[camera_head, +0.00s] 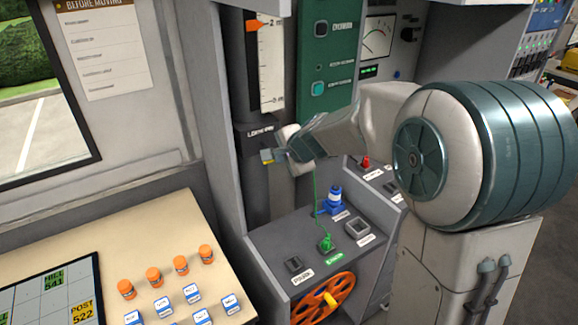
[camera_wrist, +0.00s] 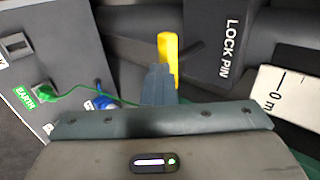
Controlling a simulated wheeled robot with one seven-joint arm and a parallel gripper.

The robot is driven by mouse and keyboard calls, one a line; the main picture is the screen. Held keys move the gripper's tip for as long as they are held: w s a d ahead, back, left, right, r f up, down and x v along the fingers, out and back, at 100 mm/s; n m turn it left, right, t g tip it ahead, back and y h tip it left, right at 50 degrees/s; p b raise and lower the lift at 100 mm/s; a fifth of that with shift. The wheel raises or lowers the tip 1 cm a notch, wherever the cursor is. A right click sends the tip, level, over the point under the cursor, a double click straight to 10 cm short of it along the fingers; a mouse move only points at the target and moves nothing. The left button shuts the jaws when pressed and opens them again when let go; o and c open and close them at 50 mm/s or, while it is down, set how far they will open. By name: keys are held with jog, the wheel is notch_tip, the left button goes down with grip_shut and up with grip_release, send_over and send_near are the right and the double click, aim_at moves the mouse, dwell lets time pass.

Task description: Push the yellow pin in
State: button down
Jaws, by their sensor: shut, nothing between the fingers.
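The yellow pin (camera_wrist: 168,48) is in the upper middle of the wrist view, beside a dark block labelled LOCK PIN (camera_wrist: 228,45). My gripper (camera_wrist: 159,72) is shut and empty. In the wrist view its fingertips overlap the lower part of the pin; I cannot tell whether they touch it. Where the pin enters its seat is hidden.
A sloped grey console (camera_head: 290,250) below holds a green EARTH plug (camera_head: 326,243) with a thin green cable, a blue connector (camera_head: 333,203) and an orange handwheel (camera_head: 322,300). A scale (camera_head: 270,62) stands above. A beige desk (camera_head: 100,262) with orange-capped bottles is at left.

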jog(key=shift+d, duration=0.1)
jog(key=s+f+b+v, duration=0.1)
jog(key=f+b+v, duration=0.1)
jog(key=v, duration=1.1)
jog(key=shift+s+d, duration=0.3)
jog(key=shift+d, duration=0.05)
jog(key=s+d+f+n+g+h, duration=0.1)
jog(key=s+d+f+n, duration=0.1)
jog(key=s, duration=0.5)
jog(key=s+d+f+n+g+h, duration=0.2)
jog(key=s+d+f+n, duration=0.1)
jog(key=s+n, duration=0.3)
jog(key=s+d+f+n+g+h, duration=0.1)
jog(key=s+f+n, duration=0.3)
jog(key=s, duration=0.4)
jog(key=shift+s+d+f+g+h, duration=0.35)
jog(key=shift+d+f+g, duration=0.15)
jog(key=shift+d, duration=0.35)
